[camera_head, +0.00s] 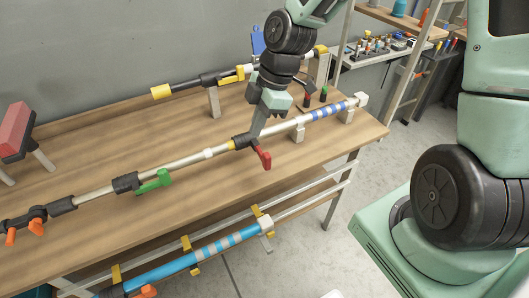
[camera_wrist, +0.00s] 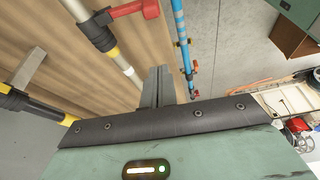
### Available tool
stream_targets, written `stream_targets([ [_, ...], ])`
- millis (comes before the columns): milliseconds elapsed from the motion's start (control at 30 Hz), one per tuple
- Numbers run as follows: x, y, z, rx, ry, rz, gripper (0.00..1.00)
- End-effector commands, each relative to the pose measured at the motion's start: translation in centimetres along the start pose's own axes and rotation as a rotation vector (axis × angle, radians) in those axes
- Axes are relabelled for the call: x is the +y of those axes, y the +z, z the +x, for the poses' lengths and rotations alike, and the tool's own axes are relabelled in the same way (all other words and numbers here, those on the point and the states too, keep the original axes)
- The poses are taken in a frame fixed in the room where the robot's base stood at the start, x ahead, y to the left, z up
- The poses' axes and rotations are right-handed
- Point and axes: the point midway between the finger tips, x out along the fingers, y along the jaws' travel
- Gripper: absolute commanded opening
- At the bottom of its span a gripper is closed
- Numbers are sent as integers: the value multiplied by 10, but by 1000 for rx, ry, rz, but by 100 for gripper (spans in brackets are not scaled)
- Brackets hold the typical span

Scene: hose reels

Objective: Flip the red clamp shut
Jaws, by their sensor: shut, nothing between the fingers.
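The red clamp (camera_head: 264,159) is a lever on a black collar (camera_head: 243,141) on the long pale pole (camera_head: 190,160) over the bench. It sticks out from the pole toward the bench's front edge. In the wrist view, the red clamp (camera_wrist: 135,9) is at the top, standing away from the black collar (camera_wrist: 98,29).
A green clamp (camera_head: 154,182) sits further left on the same pole. A yellow-ended pole (camera_head: 160,91) lies behind, and a blue pole (camera_head: 205,252) hangs below the bench front. The bench top (camera_head: 150,135) has bare room.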

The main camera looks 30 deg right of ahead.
Motion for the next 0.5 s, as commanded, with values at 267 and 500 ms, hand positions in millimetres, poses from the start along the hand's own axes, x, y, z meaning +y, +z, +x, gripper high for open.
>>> stream_targets([
  [267, -1, -1, 11, 0, -3, 0, 0],
  [500, -2, -1, 54, -2, -7, -2, 0],
])
